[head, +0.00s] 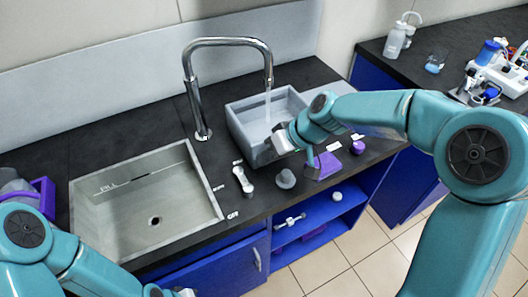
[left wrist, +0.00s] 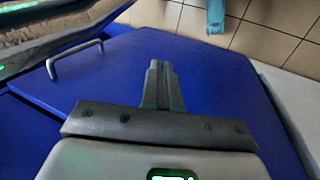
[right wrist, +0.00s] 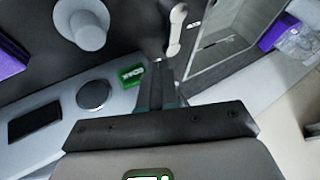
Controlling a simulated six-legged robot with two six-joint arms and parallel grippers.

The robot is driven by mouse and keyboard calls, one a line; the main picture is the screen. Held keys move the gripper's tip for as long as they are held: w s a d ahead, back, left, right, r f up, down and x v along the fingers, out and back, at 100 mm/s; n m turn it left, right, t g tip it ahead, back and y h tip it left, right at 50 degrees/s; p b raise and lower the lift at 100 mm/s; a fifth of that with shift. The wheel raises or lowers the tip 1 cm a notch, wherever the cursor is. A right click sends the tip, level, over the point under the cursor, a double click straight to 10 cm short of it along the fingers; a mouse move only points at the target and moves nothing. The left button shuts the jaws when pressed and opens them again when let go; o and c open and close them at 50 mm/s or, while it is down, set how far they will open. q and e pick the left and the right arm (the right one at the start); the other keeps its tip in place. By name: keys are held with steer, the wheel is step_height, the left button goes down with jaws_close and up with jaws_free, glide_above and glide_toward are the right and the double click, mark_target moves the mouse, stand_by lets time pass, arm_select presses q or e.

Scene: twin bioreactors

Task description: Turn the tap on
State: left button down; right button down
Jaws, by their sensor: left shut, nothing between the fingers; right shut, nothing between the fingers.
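The chrome tap (head: 195,105) arches over the counter, and a stream of water (head: 268,105) falls from its spout into a grey tub (head: 240,128). The pale tap lever (head: 242,180) sits between small counter labels; it also shows in the right wrist view (right wrist: 176,32). My right gripper (head: 270,152) is shut and empty beside the tub; its fingertips (right wrist: 158,64) appear just short of the lever, with no clear contact. My left gripper (head: 185,292) is low at the bottom edge; its shut, empty fingers (left wrist: 158,72) show against a blue cabinet door.
A steel sink (head: 145,205) lies left of the lever. A grey knob (head: 285,178) and a purple block (head: 325,165) stand to its right. A blue open shelf (head: 315,220) is below the counter. Bottles and lab equipment stand on the far right counter.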

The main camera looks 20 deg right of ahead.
mark_target(243, 173)
steer(key=x, duration=0.4)
steer(key=shift+w+f, duration=0.1)
steer(key=shift+f, duration=0.25)
steer(key=shift+a+f, duration=0.2)
steer(key=shift+f, duration=0.05)
steer(key=shift+w+a+f, duration=0.25)
steer(key=shift+a+f, duration=0.05)
steer(key=shift+a, duration=0.1)
steer(key=shift+d, duration=0.1)
steer(key=shift+a+f+n+b, duration=0.2)
steer(key=shift+a+n+b, duration=0.2)
steer(key=shift+a+b, duration=0.3)
steer(key=shift+r, duration=0.2)
steer(key=shift+d+r, duration=0.1)
